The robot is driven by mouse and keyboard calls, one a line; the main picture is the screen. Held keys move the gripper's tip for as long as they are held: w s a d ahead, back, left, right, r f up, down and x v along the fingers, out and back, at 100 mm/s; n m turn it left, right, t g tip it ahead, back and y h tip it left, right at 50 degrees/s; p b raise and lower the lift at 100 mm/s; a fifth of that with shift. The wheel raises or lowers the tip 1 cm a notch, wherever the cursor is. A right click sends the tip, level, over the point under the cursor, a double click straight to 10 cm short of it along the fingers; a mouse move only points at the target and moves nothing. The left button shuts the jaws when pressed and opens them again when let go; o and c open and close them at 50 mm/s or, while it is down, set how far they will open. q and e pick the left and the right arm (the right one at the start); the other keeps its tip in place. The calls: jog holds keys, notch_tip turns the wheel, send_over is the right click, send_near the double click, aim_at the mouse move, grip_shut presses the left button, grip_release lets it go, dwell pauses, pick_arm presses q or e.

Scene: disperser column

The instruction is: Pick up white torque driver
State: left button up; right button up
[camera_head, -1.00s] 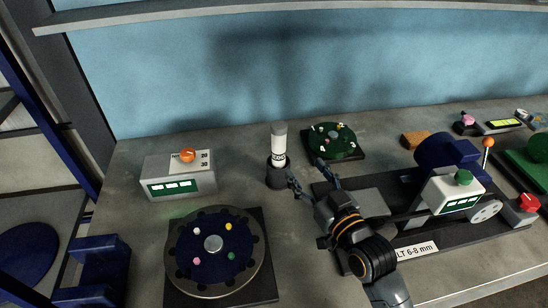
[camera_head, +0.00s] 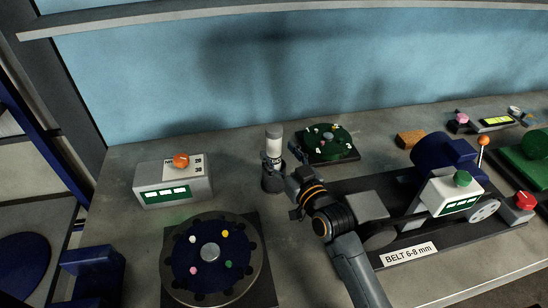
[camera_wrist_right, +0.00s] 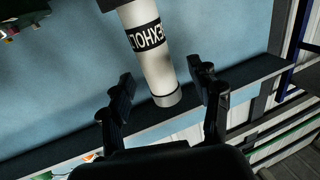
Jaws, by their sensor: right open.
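The white torque driver (camera_head: 273,147) stands upright in a dark round holder (camera_head: 272,183) on the bench, left of the middle. It has a grey cap and a dark label band. My right gripper (camera_head: 283,164) is at the driver, its fingers reaching to it just above the holder. In the right wrist view the driver (camera_wrist_right: 154,65) lies between the two open fingers (camera_wrist_right: 163,98), with a gap showing on at least the left side. Whether a finger touches it I cannot tell. My left gripper is not in view.
A grey box with an orange knob (camera_head: 172,181) and a dark round disc (camera_head: 212,258) stand to the left. A green disc (camera_head: 328,139) is right behind the gripper. The belt machine (camera_head: 430,200) fills the right. A shelf (camera_head: 280,12) runs above.

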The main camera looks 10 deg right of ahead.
aim_at(278, 149)
jog(key=x, duration=0.2)
jog(key=p+x, duration=0.1)
jog(key=x, duration=0.1)
jog(key=shift+w+d+f, duration=0.1)
jog(key=shift+w+f, duration=0.15)
jog(key=shift+w, duration=0.1)
jog(key=shift+s, duration=0.15)
jog(key=shift+c, duration=1.3)
jog(key=c, duration=1)
jog(key=shift+r, duration=0.2)
